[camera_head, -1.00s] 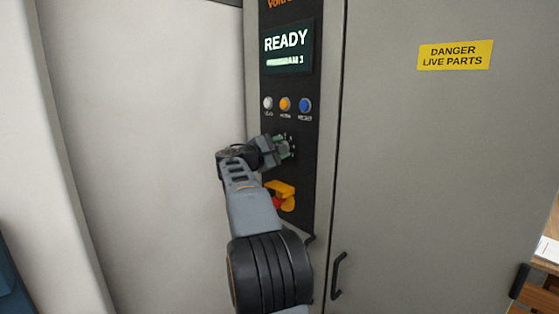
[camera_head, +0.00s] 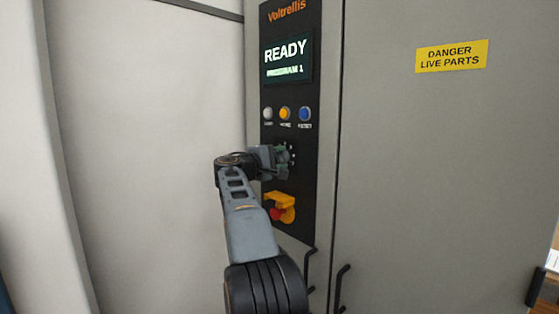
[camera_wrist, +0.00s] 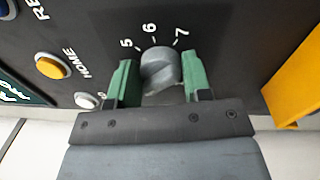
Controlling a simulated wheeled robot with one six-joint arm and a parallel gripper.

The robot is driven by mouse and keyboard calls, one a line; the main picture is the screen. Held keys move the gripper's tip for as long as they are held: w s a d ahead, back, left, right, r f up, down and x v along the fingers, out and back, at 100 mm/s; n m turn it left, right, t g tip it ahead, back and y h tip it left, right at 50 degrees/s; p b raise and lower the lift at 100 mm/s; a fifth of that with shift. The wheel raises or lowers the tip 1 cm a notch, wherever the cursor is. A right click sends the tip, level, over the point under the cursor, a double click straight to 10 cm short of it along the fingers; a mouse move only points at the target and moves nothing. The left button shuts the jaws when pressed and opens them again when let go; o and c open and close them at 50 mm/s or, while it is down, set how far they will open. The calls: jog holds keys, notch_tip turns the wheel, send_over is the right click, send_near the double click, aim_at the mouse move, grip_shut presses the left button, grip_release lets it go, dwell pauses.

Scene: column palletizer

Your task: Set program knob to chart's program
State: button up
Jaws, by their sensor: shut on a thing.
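The round grey program knob (camera_wrist: 160,66) sits on the black control panel (camera_head: 307,215), with the white marks 5, 6 and 7 showing around it in the wrist view. My gripper (camera_wrist: 160,80) has its two green fingers on either side of the knob and is shut on it. In the head view my gripper (camera_head: 281,160) hides most of the knob. The panel screen (camera_head: 286,57) reads READY, with a smaller line below that looks like PROGRAM 1. No chart shows in any view.
White, orange (camera_head: 285,113) and blue (camera_head: 305,114) buttons sit above the knob. A red button with a yellow guard (camera_head: 281,205) is close below. A cabinet door with a danger label (camera_head: 451,56) and black handle (camera_head: 341,287) stands to the right.

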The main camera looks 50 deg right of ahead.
jog(key=shift+f, duration=0.2)
jog(key=o, duration=0.9)
jog(key=shift+r, duration=0.1)
jog(key=shift+a, duration=0.1)
jog(key=a+b, duration=0.1)
jog(key=a, duration=1.2)
jog(key=shift+w+a+f+b, duration=0.3)
jog(key=shift+w+f+b, duration=0.05)
jog(key=shift+f, duration=0.1)
